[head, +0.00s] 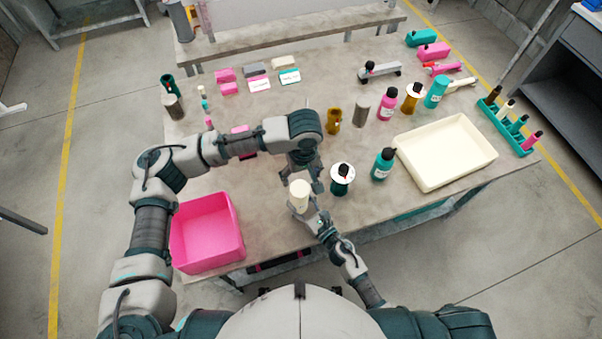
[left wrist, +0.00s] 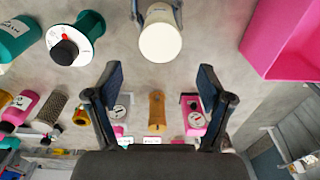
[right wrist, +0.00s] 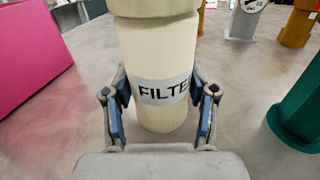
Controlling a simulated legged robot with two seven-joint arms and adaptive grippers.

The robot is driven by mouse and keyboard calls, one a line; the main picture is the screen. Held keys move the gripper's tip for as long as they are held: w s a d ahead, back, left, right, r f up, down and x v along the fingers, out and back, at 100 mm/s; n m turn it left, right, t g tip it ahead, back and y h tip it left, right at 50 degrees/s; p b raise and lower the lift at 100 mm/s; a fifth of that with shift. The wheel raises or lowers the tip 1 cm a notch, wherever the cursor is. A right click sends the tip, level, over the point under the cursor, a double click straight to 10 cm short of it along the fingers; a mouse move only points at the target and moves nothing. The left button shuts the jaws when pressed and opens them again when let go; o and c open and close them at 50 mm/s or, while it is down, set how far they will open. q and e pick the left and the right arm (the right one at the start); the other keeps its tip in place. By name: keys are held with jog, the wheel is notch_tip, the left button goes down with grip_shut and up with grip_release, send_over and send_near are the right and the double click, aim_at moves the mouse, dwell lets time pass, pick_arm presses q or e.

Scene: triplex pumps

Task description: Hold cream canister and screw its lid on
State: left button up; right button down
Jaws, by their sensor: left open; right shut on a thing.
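The cream canister (head: 299,203) stands at the table's near edge, and its "FILTE..." label faces the right wrist camera (right wrist: 160,118). A wider cream band, which looks like its lid (right wrist: 155,8), sits on top; its smooth round top shows in the left wrist view (left wrist: 160,41). I cannot tell how tightly it sits. My right gripper (head: 308,211) is shut around the canister body, one finger on each side. My left gripper (head: 302,180) points down just behind the canister, and its fingers (left wrist: 160,72) are spread with nothing between them.
A pink bin (head: 207,232) stands to the left. A teal bottle with a white collar (head: 342,178) is close on the right, with another teal bottle (head: 383,163) and a cream tray (head: 446,152) beyond. Several bottles and pink boxes stand further back.

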aim_at(300, 188)
pick_arm(q)
jog(key=f, duration=0.8)
jog(key=shift+w+a, duration=0.15)
jog(key=shift+a, duration=0.05)
